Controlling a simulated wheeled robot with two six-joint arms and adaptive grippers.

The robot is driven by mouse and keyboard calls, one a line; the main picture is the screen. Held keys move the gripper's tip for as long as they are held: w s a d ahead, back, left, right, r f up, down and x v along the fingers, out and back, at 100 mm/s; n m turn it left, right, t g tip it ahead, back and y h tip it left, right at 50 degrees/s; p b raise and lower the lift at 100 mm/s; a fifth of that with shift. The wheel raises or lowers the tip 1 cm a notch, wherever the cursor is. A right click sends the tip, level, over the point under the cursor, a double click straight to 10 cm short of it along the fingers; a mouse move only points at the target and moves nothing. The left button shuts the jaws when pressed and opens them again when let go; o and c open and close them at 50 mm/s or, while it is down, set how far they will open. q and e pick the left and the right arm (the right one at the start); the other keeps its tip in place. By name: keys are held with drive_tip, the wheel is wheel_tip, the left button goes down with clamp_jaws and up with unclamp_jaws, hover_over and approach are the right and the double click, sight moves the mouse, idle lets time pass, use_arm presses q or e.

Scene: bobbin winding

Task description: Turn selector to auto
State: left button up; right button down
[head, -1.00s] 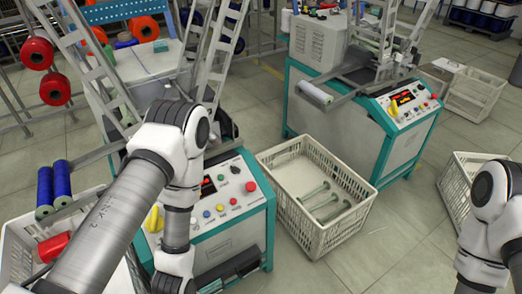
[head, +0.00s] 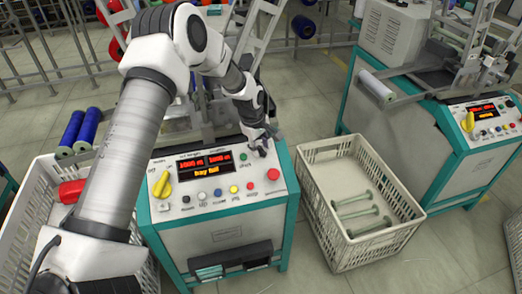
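The near winding machine's control panel (head: 218,196) faces me. Its yellow selector knob (head: 161,185) is at the panel's left end, with its grip tilted from upright. Labels around it are too small to read surely. My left gripper (head: 262,148) is over the panel's upper right part, above the buttons and well to the right of the selector. Its fingers are small and dark, and I cannot tell whether they are open. It holds nothing that I can see. My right gripper is out of view.
The panel has a lit display (head: 205,163), a row of coloured buttons and a red button (head: 273,174). A white crate (head: 335,238) with green bobbins stands to the right. A second machine (head: 420,130) with its own yellow knob is beyond. Blue rolls (head: 86,128) lie at left.

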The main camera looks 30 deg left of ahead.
use_arm(q)
drive_tip(key=shift+f, duration=0.4)
clamp_jaws()
drive_tip(key=shift+w+r+m+g+p, duration=0.15)
drive_tip(key=shift+m+g+p, duration=0.25)
drive_tip(key=shift+m+p, duration=0.65)
drive_tip(key=shift+d+m+g+y+p, duration=0.1)
drive_tip(key=shift+m+g+y+p, duration=0.3)
drive_tip(key=shift+m+p, duration=0.65)
drive_tip(key=m+g+p, duration=0.1)
drive_tip(key=m, duration=0.2)
drive_tip(key=shift+w+y, duration=0.1)
drive_tip(key=shift+y, duration=0.3)
drive_tip(key=shift+d+m+g+y+p, duration=0.15)
drive_tip(key=shift+m+g+y+p, duration=0.3)
drive_tip(key=shift+m, duration=1.45)
drive_tip(key=shift+w+y, duration=0.1)
drive_tip(key=shift+y, duration=0.15)
